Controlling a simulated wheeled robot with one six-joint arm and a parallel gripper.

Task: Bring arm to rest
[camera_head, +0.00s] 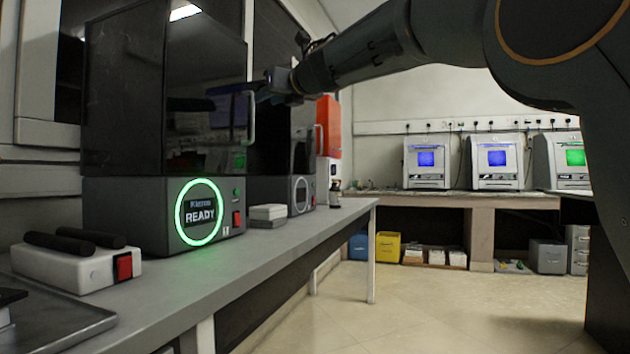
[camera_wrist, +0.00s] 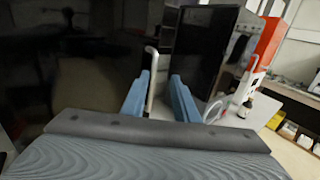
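My gripper (camera_head: 262,90) is at the end of my raised arm, beside the door edge of the dark machine (camera_head: 125,95) with the green READY ring. In the wrist view its two blue fingers (camera_wrist: 160,78) stand apart with a clear gap. The pale vertical door handle (camera_head: 251,117) of this machine is close to the gripper. In the wrist view the handle (camera_wrist: 151,75) appears near the left finger, within the gap. I cannot tell whether it touches a finger. Nothing is held.
A second dark machine (camera_head: 268,185) stands farther along the grey bench (camera_head: 250,245). A white block with black rods (camera_head: 75,262) and a metal tray (camera_head: 60,318) are at the front left. The floor (camera_head: 430,310) to the right is open.

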